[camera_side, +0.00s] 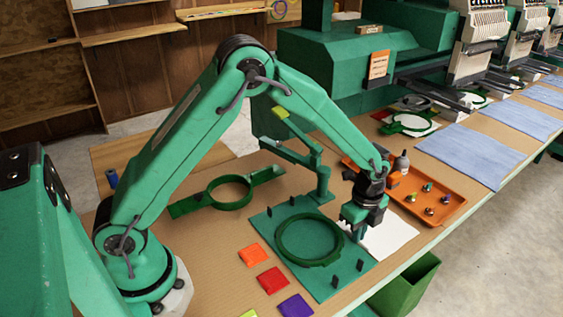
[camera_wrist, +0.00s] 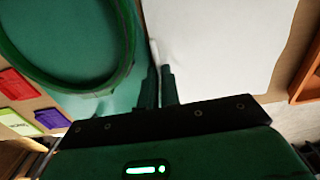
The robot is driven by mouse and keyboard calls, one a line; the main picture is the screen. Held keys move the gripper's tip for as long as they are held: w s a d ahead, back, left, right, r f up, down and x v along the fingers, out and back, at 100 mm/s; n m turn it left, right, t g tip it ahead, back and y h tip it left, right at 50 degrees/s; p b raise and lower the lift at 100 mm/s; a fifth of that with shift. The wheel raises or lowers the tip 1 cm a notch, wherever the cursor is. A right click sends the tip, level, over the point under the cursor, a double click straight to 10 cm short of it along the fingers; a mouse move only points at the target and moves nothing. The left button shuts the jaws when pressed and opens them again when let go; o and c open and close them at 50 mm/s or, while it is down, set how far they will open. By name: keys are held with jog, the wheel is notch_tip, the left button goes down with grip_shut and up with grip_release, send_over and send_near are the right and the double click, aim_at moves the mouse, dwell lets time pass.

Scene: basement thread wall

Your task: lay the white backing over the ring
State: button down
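The white backing (camera_side: 393,237) lies as a flat sheet on the table, just right of the green board (camera_side: 265,226). It also shows in the wrist view (camera_wrist: 215,45). The green ring (camera_side: 277,241) lies on the board among short dark posts; in the wrist view the ring (camera_wrist: 128,50) is at upper left, and nothing covers it. My gripper (camera_side: 359,230) is low over the backing's edge nearest the ring. In the wrist view its two fingers (camera_wrist: 159,80) are close together with a thin white raised strip of the backing between them. Part of the backing is hidden behind my gripper in the side view.
An orange tray (camera_side: 453,208) with several small items stands beyond the backing. Orange, red and purple squares (camera_side: 271,280) lie before the board. Another green hoop (camera_side: 212,207) with arms lies behind. A green bin (camera_side: 425,270) stands below the table edge.

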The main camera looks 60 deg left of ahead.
jog(key=shift+r, duration=0.15)
jog(key=shift+r, duration=2.3)
send_near(284, 253)
jog(key=shift+w+a+f, duration=0.1)
jog(key=shift+w+f, duration=0.45)
jog(key=shift+w, duration=0.15)
jog(key=shift+s+a, duration=0.15)
jog(key=shift+s, duration=0.4)
jog(key=shift+f, duration=0.3)
jog(key=shift+f, duration=1.55)
jog(key=shift+f, duration=0.7)
